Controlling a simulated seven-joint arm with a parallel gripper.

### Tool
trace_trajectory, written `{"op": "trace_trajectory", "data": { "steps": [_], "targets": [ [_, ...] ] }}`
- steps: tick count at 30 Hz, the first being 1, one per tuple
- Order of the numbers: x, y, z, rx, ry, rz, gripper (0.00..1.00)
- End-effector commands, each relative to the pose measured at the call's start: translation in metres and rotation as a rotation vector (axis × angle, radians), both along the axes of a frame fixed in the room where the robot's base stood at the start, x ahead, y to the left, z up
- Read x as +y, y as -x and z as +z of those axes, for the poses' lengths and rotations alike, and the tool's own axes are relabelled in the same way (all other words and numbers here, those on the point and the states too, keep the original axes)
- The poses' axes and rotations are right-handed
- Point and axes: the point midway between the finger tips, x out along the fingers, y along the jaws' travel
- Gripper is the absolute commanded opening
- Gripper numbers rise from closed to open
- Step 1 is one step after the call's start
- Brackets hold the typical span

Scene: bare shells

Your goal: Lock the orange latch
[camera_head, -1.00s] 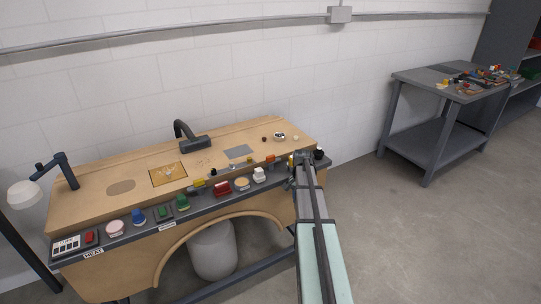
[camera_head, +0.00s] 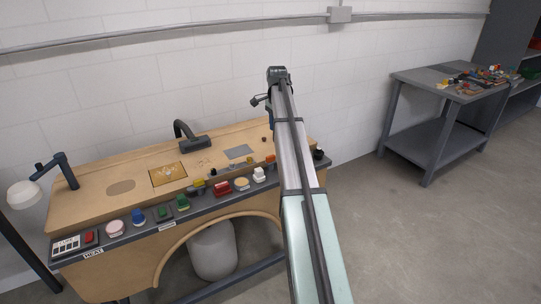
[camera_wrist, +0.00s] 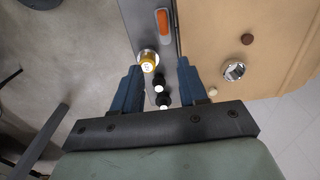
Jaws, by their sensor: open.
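The orange latch (camera_wrist: 163,22) shows in the wrist view as a rounded orange handle, lying lengthwise on the grey panel strip at the top middle. In the head view a small orange piece (camera_head: 270,158) sits at the bench's front panel, just left of my arm. My gripper (camera_wrist: 161,72) is open and empty, its two blue fingers apart above the panel. The latch lies beyond the fingertips, not between them. In the head view my arm hides most of the gripper.
A yellow-topped knob (camera_wrist: 148,62) and black knobs (camera_wrist: 158,84) stand on the panel near the fingers. A metal ring-like part (camera_wrist: 233,70) and a dark red button (camera_wrist: 247,39) are on the wooden top. A grey side table (camera_head: 440,92) with loose parts stands right.

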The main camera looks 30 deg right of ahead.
Motion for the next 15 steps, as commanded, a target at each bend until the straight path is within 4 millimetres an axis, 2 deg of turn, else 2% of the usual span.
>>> {"op": "trace_trajectory", "data": {
  "steps": [3,7,11,15],
  "targets": [
    [0.017,-0.009,0.007,0.004,-0.006,0.0,0.43],
    [0.022,-0.01,0.003,0.007,-0.009,-0.002,0.43],
    [0.022,-0.01,-0.012,0.008,-0.01,-0.002,0.43],
    [0.022,-0.009,-0.035,0.008,-0.009,-0.001,0.43]
  ]
}}
